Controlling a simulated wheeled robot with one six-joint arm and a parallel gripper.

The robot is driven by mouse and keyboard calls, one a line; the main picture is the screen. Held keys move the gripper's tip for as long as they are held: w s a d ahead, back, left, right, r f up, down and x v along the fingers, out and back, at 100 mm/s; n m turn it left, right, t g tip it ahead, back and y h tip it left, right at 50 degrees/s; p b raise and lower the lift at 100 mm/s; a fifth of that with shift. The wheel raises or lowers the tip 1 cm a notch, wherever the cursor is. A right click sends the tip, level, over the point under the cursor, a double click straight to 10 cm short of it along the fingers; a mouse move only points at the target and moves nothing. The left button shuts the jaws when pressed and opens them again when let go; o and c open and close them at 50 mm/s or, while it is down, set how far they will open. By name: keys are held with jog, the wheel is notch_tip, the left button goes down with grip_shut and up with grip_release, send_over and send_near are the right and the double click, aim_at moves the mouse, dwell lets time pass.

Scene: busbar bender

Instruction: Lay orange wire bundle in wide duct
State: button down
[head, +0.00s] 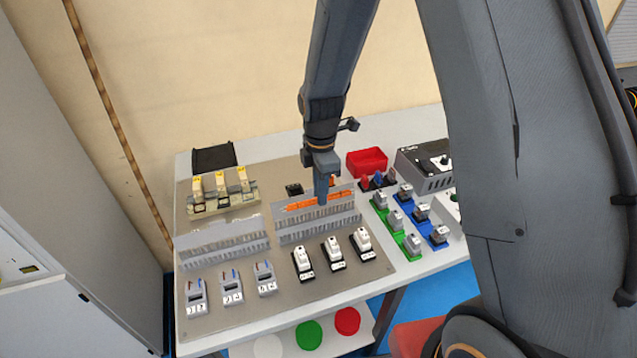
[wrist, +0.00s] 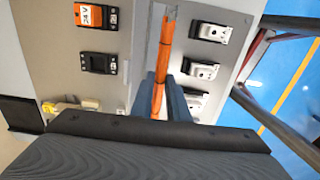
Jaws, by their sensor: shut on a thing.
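The orange wire bundle (head: 298,206) is a long thin bundle lying along the right-hand grey slotted duct (head: 318,231), which looks the wider of the two ducts. My gripper (head: 321,200) points down over this duct and is shut on the bundle. In the wrist view the bundle (wrist: 160,65) runs lengthwise between my two fingers (wrist: 158,100), in line with the pale duct behind it. The duct's front wall hides the lower side of the bundle, so I cannot tell whether it touches the duct floor.
A second slotted duct (head: 222,243) lies to the left. White switches (head: 333,251) stand in front, and a terminal block (head: 221,192) is behind left. An orange 24V module (wrist: 96,15) and a black module (wrist: 99,63) sit beside the duct. A red bin (head: 367,162) is behind.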

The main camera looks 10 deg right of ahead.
jog(key=shift+w+f, duration=0.1)
jog(key=shift+f+b, duration=2.45)
jog(key=shift+f, duration=0.95)
jog(key=c, duration=1.6)
grip_release()
jog(key=shift+c, duration=0.2)
jog(key=shift+r+b, duration=1.05)
jog(key=shift+r, duration=2.9)
